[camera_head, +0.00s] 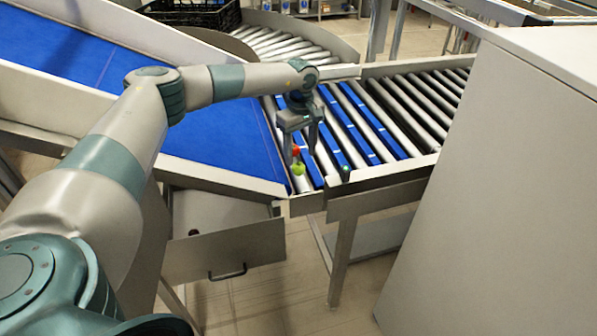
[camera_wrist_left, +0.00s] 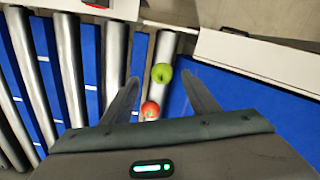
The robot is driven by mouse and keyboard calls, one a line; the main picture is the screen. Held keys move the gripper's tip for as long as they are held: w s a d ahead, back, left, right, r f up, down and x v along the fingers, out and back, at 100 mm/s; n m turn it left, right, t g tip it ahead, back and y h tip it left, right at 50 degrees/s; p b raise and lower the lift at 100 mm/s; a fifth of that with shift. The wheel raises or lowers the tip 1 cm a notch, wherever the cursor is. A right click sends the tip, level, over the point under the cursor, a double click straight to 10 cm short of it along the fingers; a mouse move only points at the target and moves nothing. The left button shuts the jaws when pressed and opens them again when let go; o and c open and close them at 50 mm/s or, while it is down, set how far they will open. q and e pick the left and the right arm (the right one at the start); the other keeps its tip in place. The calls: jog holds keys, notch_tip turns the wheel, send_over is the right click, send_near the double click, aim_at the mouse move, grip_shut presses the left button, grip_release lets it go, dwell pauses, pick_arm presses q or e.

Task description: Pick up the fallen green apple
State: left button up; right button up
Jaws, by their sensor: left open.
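The green apple (camera_head: 298,169) lies on the metal rollers near the front end of the roller conveyor, beside the blue belt. It also shows in the left wrist view (camera_wrist_left: 162,73), on a roller. A red apple (camera_wrist_left: 150,110) lies close to it, nearer to my gripper; in the head view the red apple (camera_head: 296,150) is partly hidden by a finger. My left gripper (camera_head: 318,165) is open and points down over the rollers. In the left wrist view its fingers (camera_wrist_left: 160,88) stand apart on either side of the apples, holding nothing. My right gripper is not in view.
A sloping blue belt (camera_head: 215,130) with raised metal edges adjoins the roller conveyor (camera_head: 400,110) on the left. A metal rail (camera_head: 380,177) closes the rollers' front end. A large grey cabinet (camera_head: 500,190) stands at right. A black crate (camera_head: 195,12) is at the back.

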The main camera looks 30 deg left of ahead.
aim_at(298, 165)
pick_arm(q)
jog(key=shift+a+f+b, duration=0.25)
jog(key=shift+f+b, duration=0.4)
jog(key=shift+f, duration=0.7)
jog(key=shift+a+f+b, duration=0.2)
jog(key=shift+f+b, duration=0.4)
jog(key=shift+f, duration=0.7)
jog(key=c, duration=1.1)
